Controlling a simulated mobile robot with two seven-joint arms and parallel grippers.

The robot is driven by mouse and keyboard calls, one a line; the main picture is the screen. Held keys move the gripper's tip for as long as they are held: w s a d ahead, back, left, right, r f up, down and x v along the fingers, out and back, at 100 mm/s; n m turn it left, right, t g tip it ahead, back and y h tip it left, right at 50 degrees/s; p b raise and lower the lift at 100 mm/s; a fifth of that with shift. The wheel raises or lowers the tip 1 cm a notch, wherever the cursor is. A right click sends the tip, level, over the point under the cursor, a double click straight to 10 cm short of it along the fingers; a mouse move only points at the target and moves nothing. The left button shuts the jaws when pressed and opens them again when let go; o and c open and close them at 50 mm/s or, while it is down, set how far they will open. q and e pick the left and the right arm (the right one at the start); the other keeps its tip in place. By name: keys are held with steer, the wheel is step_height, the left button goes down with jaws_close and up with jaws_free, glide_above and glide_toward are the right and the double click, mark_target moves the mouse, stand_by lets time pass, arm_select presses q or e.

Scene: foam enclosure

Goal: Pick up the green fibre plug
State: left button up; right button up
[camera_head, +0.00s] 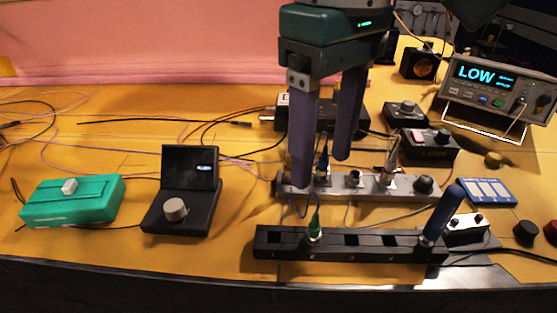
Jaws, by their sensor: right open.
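The green fibre plug (314,228) stands upright in a black slotted rack (380,253) at the front of the bench, near the rack's left part, with a thin cable rising from its top. My right gripper (322,168) comes down from the top with its two purple-grey fingers apart and nothing seen held between them. The fingertips appear above and behind the green plug, over a grey metal strip (405,188). I cannot tell the exact gap to the plug. My left gripper is not in view.
Several connectors stand in the grey strip. A thick blue pen-like tool (441,215) leans in the black rack's right end. A black device with a knob (183,195) and a green box (72,201) stand left. A meter reading LOW (490,85) stands back right. Loose cables cross the yellow bench.

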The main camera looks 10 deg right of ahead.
mark_target(317, 214)
step_height(317, 214, down, 4)
steer(key=shift+s+a+r, duration=0.1)
steer(key=shift+a+r, duration=0.05)
steer(key=shift+r, duration=0.05)
steer(key=f, duration=0.2)
steer(key=s+f, duration=0.1)
steer(key=f, duration=0.1)
steer(key=shift+s+a+f, duration=0.1)
steer(key=shift+f, duration=0.65)
jaws_close()
